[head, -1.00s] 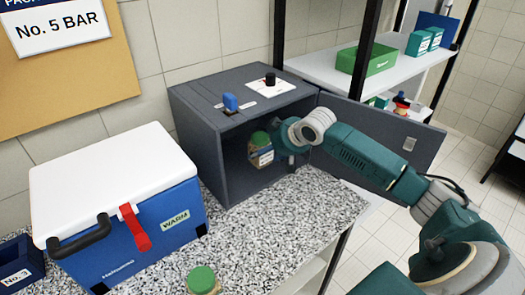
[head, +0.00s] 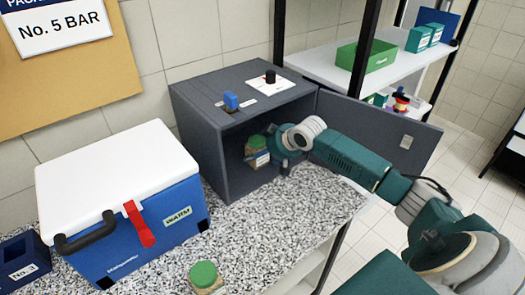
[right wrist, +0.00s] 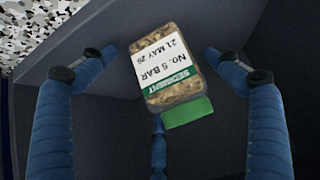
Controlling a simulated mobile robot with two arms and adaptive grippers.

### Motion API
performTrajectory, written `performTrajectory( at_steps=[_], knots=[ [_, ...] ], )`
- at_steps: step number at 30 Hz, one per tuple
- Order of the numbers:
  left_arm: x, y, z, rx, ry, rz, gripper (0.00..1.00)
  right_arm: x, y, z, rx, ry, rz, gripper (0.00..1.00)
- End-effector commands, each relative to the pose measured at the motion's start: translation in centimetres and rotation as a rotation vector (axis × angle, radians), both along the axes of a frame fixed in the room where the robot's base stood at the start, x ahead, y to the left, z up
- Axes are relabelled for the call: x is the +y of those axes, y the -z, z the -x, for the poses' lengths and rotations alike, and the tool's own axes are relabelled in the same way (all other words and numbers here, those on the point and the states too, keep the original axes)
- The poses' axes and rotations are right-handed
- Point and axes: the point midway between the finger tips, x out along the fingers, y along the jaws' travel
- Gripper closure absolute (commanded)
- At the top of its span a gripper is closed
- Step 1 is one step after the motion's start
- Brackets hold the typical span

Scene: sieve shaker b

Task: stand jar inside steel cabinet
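The steel cabinet (head: 225,150) is dark grey and stands on the speckled counter with its door (head: 405,140) swung open to the right. A jar with a green lid (head: 257,158) is inside it, upright, and appears to stand on the cabinet floor. In the right wrist view the jar (right wrist: 165,72) shows lid-down, its label reading "No. 5 BAR". My right gripper (head: 283,142) reaches into the cabinet opening beside the jar. Its blue fingers (right wrist: 152,62) are spread, with gaps on both sides of the jar. My left gripper is out of view.
Another green-lidded jar (head: 204,276) stands at the counter's front. A blue cool box with a white lid (head: 130,225) is left of the cabinet. A blue bin (head: 22,265) is at far left. Shelving with a green box (head: 367,57) stands behind the open door.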

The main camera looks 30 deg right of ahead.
Motion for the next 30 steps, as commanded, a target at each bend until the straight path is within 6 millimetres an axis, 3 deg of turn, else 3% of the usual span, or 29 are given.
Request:
performTrajectory(
  at_steps=[11,24,30],
  knots=[
    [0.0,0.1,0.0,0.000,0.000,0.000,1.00,-0.1,-0.5,0.3,0.000,0.000,0.001,0.09],
    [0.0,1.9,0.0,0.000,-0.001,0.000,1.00,-0.6,-6.2,6.3,0.000,-0.002,0.006,0.09],
    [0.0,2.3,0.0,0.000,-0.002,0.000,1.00,-0.8,-8.1,8.0,0.001,0.001,0.002,0.09]
  ],
)
